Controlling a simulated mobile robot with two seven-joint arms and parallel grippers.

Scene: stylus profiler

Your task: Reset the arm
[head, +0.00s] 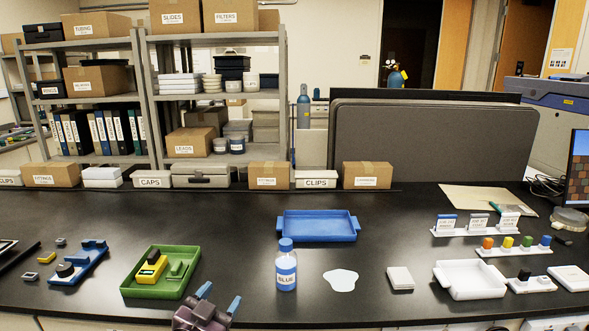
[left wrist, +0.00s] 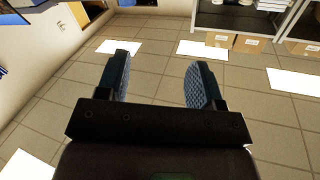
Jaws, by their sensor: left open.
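My left gripper (head: 219,297) shows at the bottom edge of the head view, left of centre, in front of the bench top. Its two blue fingers are apart, with nothing seen between them. In the left wrist view the open fingers (left wrist: 160,80) point out over bare tiled floor, and the gap between them is empty. The rest of my left arm is out of the frame. My right gripper is in neither view.
The black bench (head: 240,270) carries a green tray (head: 130,291) with a yellow item, a blue tray (head: 320,237), a blue-capped bottle (head: 286,272), a white puddle-shaped patch (head: 341,280) and a white tray (head: 471,293). Shelves (head: 215,40) and a grey partition (head: 430,145) stand behind.

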